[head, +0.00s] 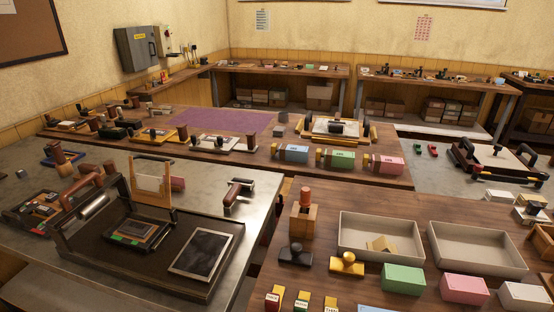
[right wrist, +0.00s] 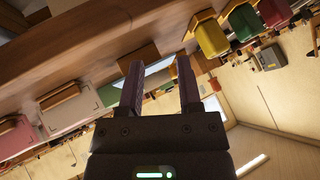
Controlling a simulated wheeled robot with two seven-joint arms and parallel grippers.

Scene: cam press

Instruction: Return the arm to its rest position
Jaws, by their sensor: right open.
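My right gripper (right wrist: 159,72) shows in the right wrist view with its two dark fingers apart. I see nothing held between them; a pale blue-white shape shows in the gap, and I cannot tell its distance. The right wrist view is steeply tilted. Neither gripper nor arm shows in the head view, so my left gripper is out of sight.
The head view shows a wooden bench with two grey trays (head: 477,262), a green box (head: 403,279), a pink box (head: 464,289) and stamps. A dark press tray (head: 110,262) stands on the metal table at left. The right wrist view shows a yellow block (right wrist: 211,38).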

